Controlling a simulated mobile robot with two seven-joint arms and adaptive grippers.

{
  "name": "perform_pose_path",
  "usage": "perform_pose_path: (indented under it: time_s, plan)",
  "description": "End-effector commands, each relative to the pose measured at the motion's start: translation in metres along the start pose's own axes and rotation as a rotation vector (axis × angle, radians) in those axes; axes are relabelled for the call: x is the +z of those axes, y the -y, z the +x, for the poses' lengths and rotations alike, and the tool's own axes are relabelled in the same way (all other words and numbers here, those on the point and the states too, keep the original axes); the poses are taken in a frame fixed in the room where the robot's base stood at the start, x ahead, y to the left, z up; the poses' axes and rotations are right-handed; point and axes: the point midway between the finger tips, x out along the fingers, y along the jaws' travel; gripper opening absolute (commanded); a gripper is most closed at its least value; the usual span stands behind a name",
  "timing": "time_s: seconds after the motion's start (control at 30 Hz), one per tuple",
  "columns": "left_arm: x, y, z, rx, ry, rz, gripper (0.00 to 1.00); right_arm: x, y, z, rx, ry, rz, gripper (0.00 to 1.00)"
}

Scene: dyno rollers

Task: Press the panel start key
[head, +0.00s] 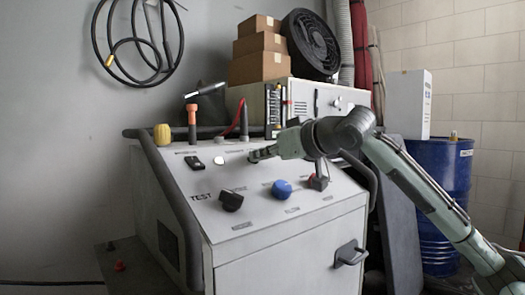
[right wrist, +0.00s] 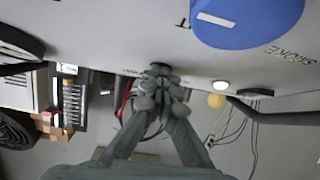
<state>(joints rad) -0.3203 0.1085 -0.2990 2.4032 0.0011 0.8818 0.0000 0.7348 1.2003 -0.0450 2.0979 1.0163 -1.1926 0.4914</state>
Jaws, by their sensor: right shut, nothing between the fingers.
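The grey control panel (head: 262,220) has a sloped top with several controls. My right gripper (head: 256,155) is shut and empty, low over the panel's rear, just right of the pale button. In the right wrist view its fingertips (right wrist: 160,88) overlap a dark round part (right wrist: 158,68) on the panel; I cannot tell whether they touch. The small labels there are unreadable, so I cannot tell which control is the start key.
A black knob (head: 231,200), a blue knob (head: 282,189) and a small red-and-grey switch (head: 318,183) stand on the panel's front part. Dark rails (head: 176,205) edge the panel. An orange-handled tool (head: 192,115) stands behind it. A blue drum (head: 440,200) is at the right.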

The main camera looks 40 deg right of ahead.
Motion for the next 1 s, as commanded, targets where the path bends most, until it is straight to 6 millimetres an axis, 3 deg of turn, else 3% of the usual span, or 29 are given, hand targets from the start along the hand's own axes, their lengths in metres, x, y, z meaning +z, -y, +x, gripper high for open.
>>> perform_pose_path:
  time_s: [0.03,0.17,0.7,1.0]
  plan:
    - [0.0,0.0,-0.001,0.0,-0.001,0.0,0.52,0.009,0.001,0.004,-0.002,0.021,0.002,0.0]
    - [0.0,0.0,-0.001,0.0,-0.001,0.001,0.52,0.01,0.0,-0.001,-0.001,0.025,0.003,0.0]
    - [0.0,0.0,0.0,0.0,-0.001,0.001,0.52,0.0,0.001,-0.07,-0.002,0.001,0.001,0.0]
    - [0.0,0.0,0.0,0.0,-0.001,0.0,0.52,-0.001,0.001,-0.082,0.0,-0.001,-0.001,0.0]
